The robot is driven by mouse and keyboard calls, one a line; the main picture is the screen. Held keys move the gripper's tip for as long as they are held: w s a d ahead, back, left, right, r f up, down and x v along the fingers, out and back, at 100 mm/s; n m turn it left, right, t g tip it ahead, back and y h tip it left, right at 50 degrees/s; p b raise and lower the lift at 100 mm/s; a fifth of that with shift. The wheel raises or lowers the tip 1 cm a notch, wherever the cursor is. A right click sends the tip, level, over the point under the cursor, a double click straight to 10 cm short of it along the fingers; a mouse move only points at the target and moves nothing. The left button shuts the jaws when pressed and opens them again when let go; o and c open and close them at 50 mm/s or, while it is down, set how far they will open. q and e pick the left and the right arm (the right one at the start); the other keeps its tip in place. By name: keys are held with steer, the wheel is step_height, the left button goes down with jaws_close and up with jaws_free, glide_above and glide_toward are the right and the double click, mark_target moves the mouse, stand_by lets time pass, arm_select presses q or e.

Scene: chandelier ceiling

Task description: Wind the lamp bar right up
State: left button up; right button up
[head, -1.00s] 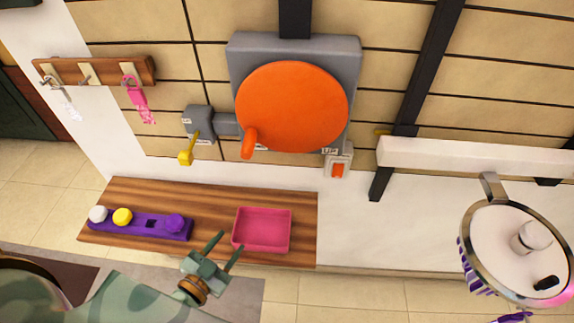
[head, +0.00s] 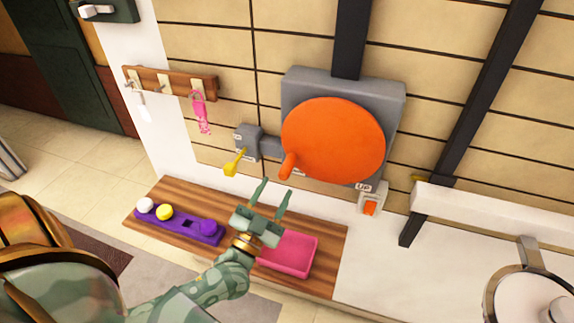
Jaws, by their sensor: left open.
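The winch wheel, a large orange disc (head: 335,135), sits on a grey wall housing (head: 300,88). Its orange crank knob (head: 288,166) sticks out at the lower left of the disc. A yellow lever (head: 234,163) hangs from a small grey box (head: 249,137) left of the wheel. An orange switch (head: 370,207) is below right, near a sign reading "UP". My left gripper (head: 272,192) is open and empty, fingers pointing up, just below the knob and apart from it in the picture. The lamp bar cannot be made out. My right gripper is out of view.
A wooden shelf (head: 160,202) below holds a purple tray (head: 172,228) with coloured knobs and a pink tray (head: 305,240), partly behind my left gripper. A hook rack (head: 172,82) with a pink tag hangs at upper left. A round white-topped thing (head: 520,300) stands lower right.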

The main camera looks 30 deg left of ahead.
mark_target(281, 179)
arm_select(q)
steer(key=x, duration=0.7)
steer(key=shift+f+p, duration=0.1)
steer(key=shift+p, duration=0.2)
jaws_close()
